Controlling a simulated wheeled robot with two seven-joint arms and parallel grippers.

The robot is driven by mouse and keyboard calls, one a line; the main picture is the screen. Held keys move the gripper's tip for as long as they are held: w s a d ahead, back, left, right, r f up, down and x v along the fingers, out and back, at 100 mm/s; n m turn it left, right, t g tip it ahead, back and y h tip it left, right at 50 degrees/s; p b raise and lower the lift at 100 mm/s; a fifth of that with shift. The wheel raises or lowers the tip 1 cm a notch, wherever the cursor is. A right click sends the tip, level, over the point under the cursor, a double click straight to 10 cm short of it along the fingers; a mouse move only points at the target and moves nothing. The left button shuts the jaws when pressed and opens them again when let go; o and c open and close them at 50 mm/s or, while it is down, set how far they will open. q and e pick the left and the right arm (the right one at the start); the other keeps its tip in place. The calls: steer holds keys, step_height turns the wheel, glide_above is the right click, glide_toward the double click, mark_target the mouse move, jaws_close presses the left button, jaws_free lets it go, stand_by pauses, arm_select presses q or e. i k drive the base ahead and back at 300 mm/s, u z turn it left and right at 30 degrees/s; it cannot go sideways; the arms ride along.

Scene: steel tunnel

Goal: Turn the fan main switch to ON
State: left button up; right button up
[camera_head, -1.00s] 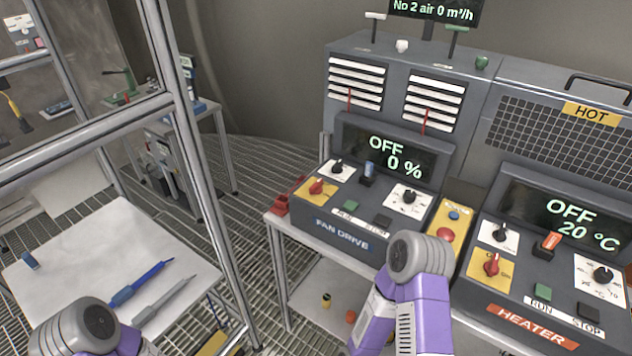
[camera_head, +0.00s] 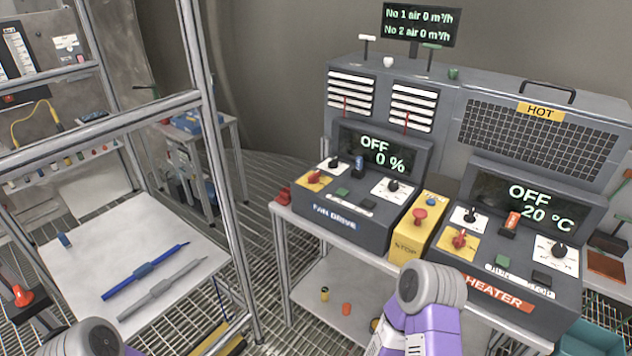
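The fan drive box (camera_head: 337,226) stands on a table at the middle, its display (camera_head: 375,150) reading OFF and 0 %. On its sloped panel, a red knob on a yellow plate (camera_head: 314,178) sits at the left. A black knob (camera_head: 332,162) on a white plate is above it, and another black knob (camera_head: 393,186) is at the right. A blue-topped lever (camera_head: 359,163) stands between them. I cannot tell which one is the main switch. My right arm comes in at the bottom centre and my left arm at the bottom left; neither gripper's fingers show.
A yellow stop box (camera_head: 412,235) with a red button (camera_head: 420,215) stands right of the fan drive. The heater box (camera_head: 497,285) is further right, reading OFF and 20 °C. A metal frame post (camera_head: 218,170) rises at left, beside a white table (camera_head: 92,250) with blue and grey tools.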

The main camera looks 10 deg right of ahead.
mark_target(313, 178)
steer(key=u, duration=0.35)
steer(key=i, duration=0.9)
steer(key=z, duration=0.1)
